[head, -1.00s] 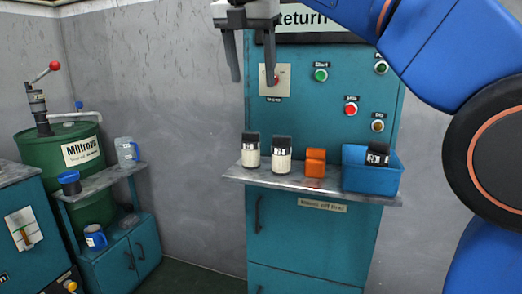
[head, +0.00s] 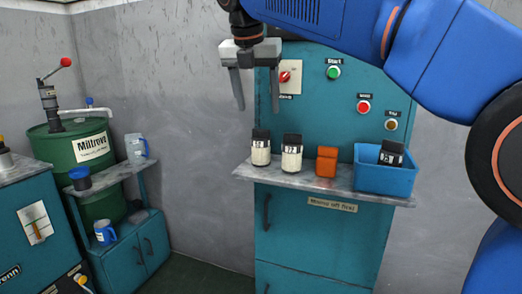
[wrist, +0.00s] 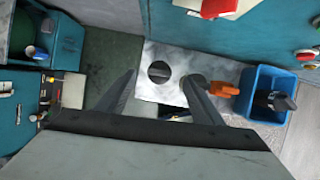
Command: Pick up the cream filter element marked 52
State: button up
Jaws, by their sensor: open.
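Two cream filter elements with black caps stand upright on the shelf: a left one (head: 261,153) and a right one (head: 291,160). Their markings are too small to read surely, so I cannot tell which is 52. My gripper (head: 257,106) is open and empty, pointing down above the left filter element. In the wrist view, one round black cap (wrist: 159,71) shows between the fingers of my gripper (wrist: 160,78), farther down. Another cap (wrist: 192,82) is partly hidden behind the right finger.
An orange part (head: 326,162) stands to the right of the filter elements. A blue bin (head: 385,181) holding a dark-capped item (head: 391,154) is at the shelf's (head: 250,172) right end. The teal panel (head: 330,110) with buttons rises behind the shelf.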

aim_at(261, 129)
jog(key=shift+s+x, duration=0.15)
jog(key=shift+x, duration=1.55)
jog(key=shift+s+x, duration=0.15)
jog(key=shift+x, duration=1.55)
jog(key=shift+f, duration=0.1)
jog(key=c, duration=1.5)
jog(key=shift+c, duration=0.2)
